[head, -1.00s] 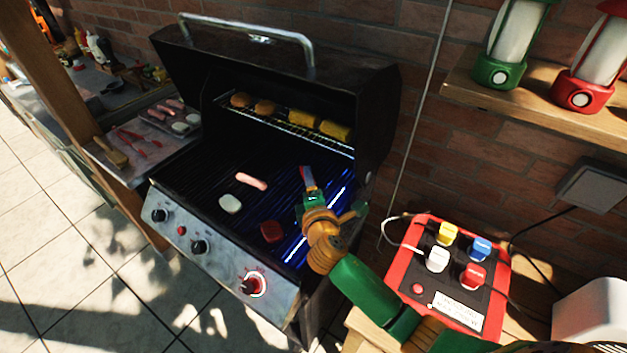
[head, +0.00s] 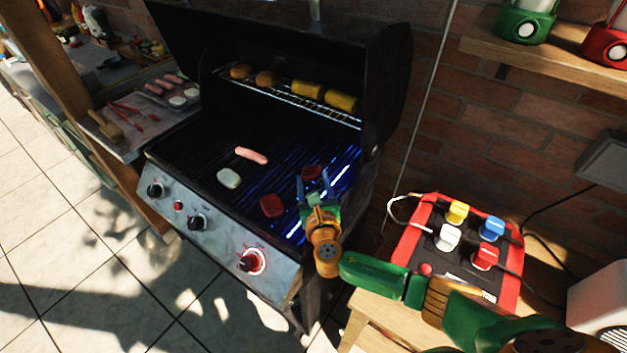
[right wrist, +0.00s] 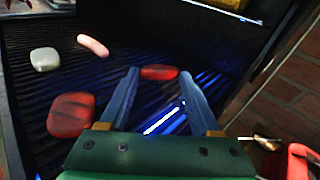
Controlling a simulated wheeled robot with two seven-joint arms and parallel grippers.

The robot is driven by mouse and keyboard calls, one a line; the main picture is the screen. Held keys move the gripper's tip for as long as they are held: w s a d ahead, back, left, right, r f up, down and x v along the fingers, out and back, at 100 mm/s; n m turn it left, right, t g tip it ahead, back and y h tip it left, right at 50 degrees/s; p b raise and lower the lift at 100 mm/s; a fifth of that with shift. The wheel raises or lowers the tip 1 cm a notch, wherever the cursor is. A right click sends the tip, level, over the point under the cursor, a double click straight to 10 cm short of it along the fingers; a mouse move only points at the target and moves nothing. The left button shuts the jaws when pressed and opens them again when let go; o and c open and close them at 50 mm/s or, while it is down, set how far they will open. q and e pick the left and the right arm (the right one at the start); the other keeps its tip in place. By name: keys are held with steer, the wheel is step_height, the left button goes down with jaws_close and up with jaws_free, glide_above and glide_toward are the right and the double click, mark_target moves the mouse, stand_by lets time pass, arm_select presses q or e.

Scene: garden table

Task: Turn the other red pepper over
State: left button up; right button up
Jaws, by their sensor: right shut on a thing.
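One red pepper piece (head: 312,172) is at the tips of my right gripper (head: 315,185), over the right part of the grill. In the right wrist view this pepper (right wrist: 158,72) sits between the two fingertips, and the gripper is shut on it. Whether it touches the grate is hard to tell. The other red pepper piece (head: 271,206) lies on the grate to the left, nearer the front; it also shows in the right wrist view (right wrist: 70,114). My left gripper is not in view.
A sausage (head: 251,155) and a pale slice (head: 229,178) lie on the grate. Corn (head: 342,101) and round pieces sit on the upper rack (head: 290,97). The raised lid stands behind. A red control box (head: 412,240) is at right. A side shelf with tongs (head: 130,112) is at left.

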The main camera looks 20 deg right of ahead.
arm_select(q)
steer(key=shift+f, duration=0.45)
arm_select(e)
steer(key=shift+f, duration=0.55)
arm_select(q)
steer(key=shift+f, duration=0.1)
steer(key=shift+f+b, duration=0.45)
steer(key=shift+b, duration=0.2)
arm_select(e)
steer(key=shift+f, duration=0.55)
steer(key=o, duration=1.6)
steer(key=shift+c, duration=0.2)
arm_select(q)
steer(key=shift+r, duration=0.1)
arm_select(e)
steer(key=shift+s, duration=0.1)
steer(key=v, duration=0.7)
steer(key=shift+p, duration=0.3)
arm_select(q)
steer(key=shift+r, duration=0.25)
